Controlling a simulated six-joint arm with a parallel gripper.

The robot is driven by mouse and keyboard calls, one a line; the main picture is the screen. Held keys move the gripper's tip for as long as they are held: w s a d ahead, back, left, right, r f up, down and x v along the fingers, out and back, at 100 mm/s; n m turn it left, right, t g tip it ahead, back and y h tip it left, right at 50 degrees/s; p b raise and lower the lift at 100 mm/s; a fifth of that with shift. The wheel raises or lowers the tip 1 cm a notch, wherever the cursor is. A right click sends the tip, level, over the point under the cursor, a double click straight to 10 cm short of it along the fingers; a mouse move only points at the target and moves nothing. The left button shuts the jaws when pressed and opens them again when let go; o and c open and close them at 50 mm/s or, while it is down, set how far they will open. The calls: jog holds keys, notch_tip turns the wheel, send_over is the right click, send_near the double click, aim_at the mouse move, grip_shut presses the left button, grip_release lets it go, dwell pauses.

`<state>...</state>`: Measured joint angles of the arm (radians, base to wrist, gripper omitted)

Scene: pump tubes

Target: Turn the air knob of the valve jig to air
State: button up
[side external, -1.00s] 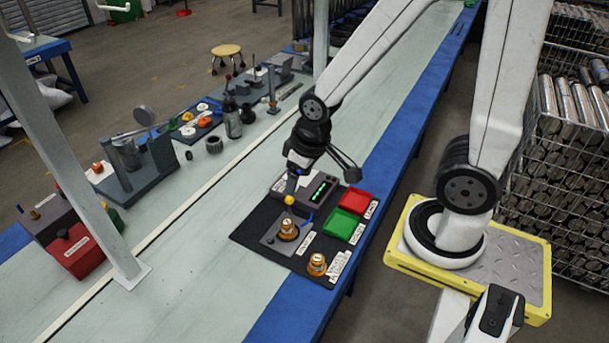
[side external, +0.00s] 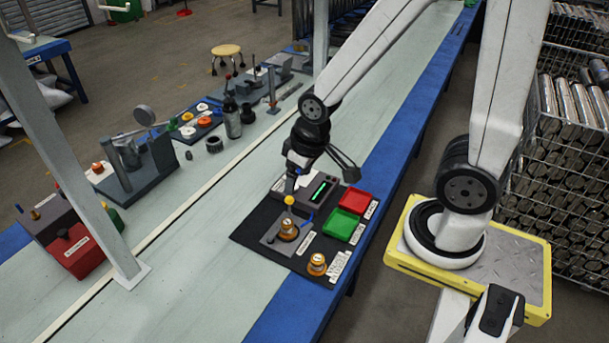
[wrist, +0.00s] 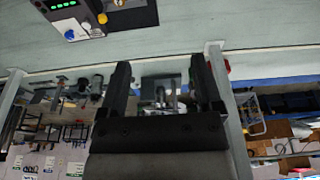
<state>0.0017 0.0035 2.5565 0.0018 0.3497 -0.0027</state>
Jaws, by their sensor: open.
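The valve jig (side external: 270,238) is a grey block on a black mat in the side view. I cannot tell for sure which part is the air knob. My gripper (side external: 292,184) hangs over the back of the mat, near the yellow knob in the picture; the gap is unclear. In the wrist view my gripper (wrist: 165,72) has its two dark fingers wide apart with nothing between them. There, a yellow knob (wrist: 97,30) lies off to the upper left, outside the fingers.
A dark box with green lights (side external: 322,190) stands behind the jig. A red tray (side external: 355,200) and a green tray (side external: 343,227) sit to its right. A second brass fitting (side external: 317,264) is at the front. A grey post (side external: 118,235) rises at left; the bench between is clear.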

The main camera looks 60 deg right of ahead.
jog(key=w+d+f+m+t, duration=0.1)
jog(key=w+d+f, duration=0.3)
jog(key=w+d, duration=0.4)
jog(key=w+d+f+m, duration=0.1)
jog(key=w+d+f, duration=0.4)
jog(key=w+d, duration=0.3)
jog(key=w+d+f+m+h, duration=0.1)
jog(key=d+f+m, duration=0.1)
jog(key=d+f, duration=1.4)
jog(key=d, duration=0.2)
jog(key=shift+w+d+t+h, duration=0.25)
jog(key=shift+d+t+h, duration=0.05)
jog(key=shift+d+h, duration=0.1)
jog(key=shift+f+m, duration=0.15)
jog(key=shift+m, duration=0.15)
jog(key=shift+x, duration=3.7)
jog(key=shift+w, duration=0.1)
